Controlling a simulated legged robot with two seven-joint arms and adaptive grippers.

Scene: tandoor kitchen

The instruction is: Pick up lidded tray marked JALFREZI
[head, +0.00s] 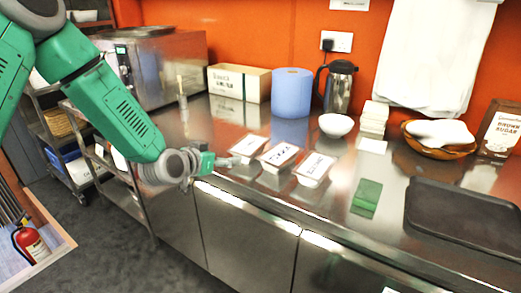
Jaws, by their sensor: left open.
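Three small lidded trays with white labels stand in a row on the steel counter: a left one (248,147), a middle one (279,155) and a right one (317,167). The lettering is too small to read, so I cannot tell which is marked JALFREZI. My left gripper (226,161) is at the counter's front edge, just left of the left tray. It is open and holds nothing that I can see. Its fingers are small and seen partly from the side. My right gripper is out of view.
A green block (367,197) and a dark tray (463,220) lie to the right. A steel appliance (168,68) stands at the left.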

